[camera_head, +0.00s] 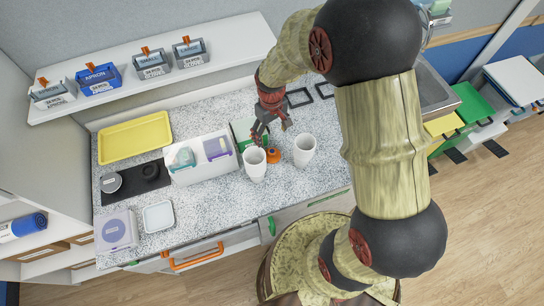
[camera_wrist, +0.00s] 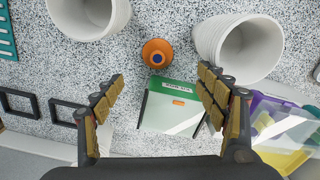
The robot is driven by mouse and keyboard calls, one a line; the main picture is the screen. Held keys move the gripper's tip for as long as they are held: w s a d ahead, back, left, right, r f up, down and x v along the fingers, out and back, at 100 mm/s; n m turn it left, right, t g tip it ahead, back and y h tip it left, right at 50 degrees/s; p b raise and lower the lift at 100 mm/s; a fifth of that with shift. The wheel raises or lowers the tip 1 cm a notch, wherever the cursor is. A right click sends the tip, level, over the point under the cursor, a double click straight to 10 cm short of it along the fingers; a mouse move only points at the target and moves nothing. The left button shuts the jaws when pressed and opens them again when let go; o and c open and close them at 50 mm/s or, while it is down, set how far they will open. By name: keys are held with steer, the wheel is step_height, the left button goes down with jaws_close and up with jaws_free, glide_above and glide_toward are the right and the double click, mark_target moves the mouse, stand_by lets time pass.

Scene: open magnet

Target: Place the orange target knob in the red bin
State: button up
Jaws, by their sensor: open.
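The orange target knob (camera_wrist: 157,53), with a blue centre, lies on the speckled counter between two white cups. It also shows in the head view (camera_head: 273,156). In the wrist view one cup (camera_wrist: 90,14) is at the upper left and the other (camera_wrist: 238,45) at the upper right. My gripper (camera_wrist: 160,78) is open and empty, its fingers spread over the counter with the knob beyond their tips. In the head view my gripper (camera_head: 272,132) is just behind the knob and cups. I see no red bin in either view.
A green-topped clear box (camera_wrist: 170,108) lies between my fingers in the wrist view. A white divided tray (camera_head: 204,171), a yellow tray (camera_head: 135,137) and a black mat stand left on the counter. Labelled bins (camera_head: 98,78) line the shelf behind. Black square frames (camera_head: 299,97) lie behind right.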

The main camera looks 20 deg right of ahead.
steer(key=b, duration=0.6)
glide_above(272, 151)
steer(key=f, duration=0.6)
steer(key=shift+s+a+f, duration=0.2)
steer(key=shift+s+f, duration=0.05)
steer(key=shift+f, duration=0.05)
steer(key=shift+w+d+f, duration=0.1)
steer(key=shift+w+f, duration=0.05)
steer(key=shift+f, duration=1.8)
steer(key=shift+w+d+f, duration=0.1)
steer(key=shift+w+f, duration=0.05)
steer(key=shift+f, duration=1.75)
steer(key=shift+c, duration=0.8)
steer(key=c, duration=1.1)
steer(key=shift+r, duration=0.1)
steer(key=shift+c, duration=0.5)
